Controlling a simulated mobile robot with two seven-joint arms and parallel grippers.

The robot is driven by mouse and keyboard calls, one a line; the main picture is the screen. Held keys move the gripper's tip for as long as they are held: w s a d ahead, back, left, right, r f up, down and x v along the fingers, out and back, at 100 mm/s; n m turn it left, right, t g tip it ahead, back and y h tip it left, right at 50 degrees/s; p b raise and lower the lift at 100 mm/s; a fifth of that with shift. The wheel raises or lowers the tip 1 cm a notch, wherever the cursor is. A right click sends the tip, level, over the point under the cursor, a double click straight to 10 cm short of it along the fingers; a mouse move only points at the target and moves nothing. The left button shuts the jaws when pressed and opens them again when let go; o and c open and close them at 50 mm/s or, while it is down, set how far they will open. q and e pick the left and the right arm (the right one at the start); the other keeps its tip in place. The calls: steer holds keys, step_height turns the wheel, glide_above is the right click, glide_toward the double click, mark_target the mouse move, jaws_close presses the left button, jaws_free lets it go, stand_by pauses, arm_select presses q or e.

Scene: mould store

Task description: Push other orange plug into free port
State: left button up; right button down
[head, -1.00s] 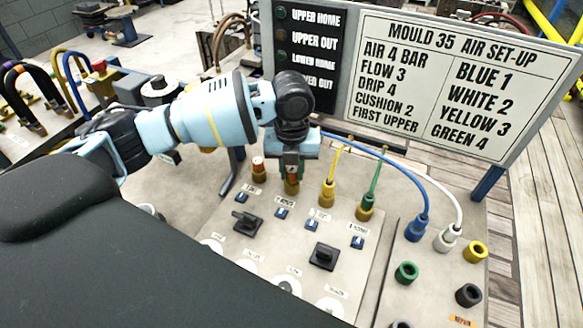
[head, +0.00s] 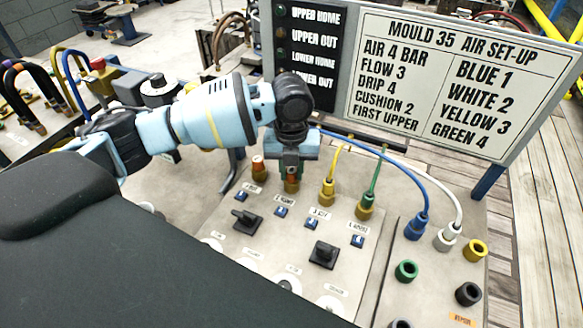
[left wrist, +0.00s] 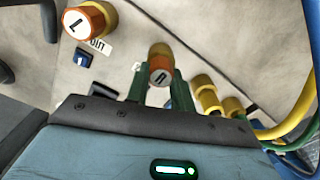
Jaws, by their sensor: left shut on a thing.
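My left gripper (head: 291,176) is shut on an orange plug marked U (left wrist: 160,72), with its green fingers on either side of it. The plug is at a brass port (head: 291,187) in the panel's back row; the port shows behind it in the left wrist view (left wrist: 160,49). I cannot tell how deep the plug sits. Another orange plug marked L (left wrist: 84,24) sits in the brass port to the left, and it also shows in the head view (head: 258,162). My right gripper is not in view.
To the right, a yellow hose plug (head: 328,187) and a green hose plug (head: 366,203) stand in ports. Blue (head: 415,228) and white (head: 445,238) hose plugs sit on the right panel. Black knobs (head: 323,255) stand in front. A sign (head: 440,85) rises behind.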

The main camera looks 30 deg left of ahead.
mark_target(292, 171)
arm_select(q)
steer(key=shift+f, duration=0.1)
jaws_close()
steer(key=o, duration=1.5)
jaws_free()
steer(key=shift+c, duration=0.2)
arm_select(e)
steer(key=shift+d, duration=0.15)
arm_select(q)
steer(key=shift+r, duration=0.35)
steer(key=shift+r+p, duration=0.5)
steer(key=shift+r, duration=0.3)
steer(key=shift+r+p, duration=0.6)
steer(key=shift+r, duration=2.15)
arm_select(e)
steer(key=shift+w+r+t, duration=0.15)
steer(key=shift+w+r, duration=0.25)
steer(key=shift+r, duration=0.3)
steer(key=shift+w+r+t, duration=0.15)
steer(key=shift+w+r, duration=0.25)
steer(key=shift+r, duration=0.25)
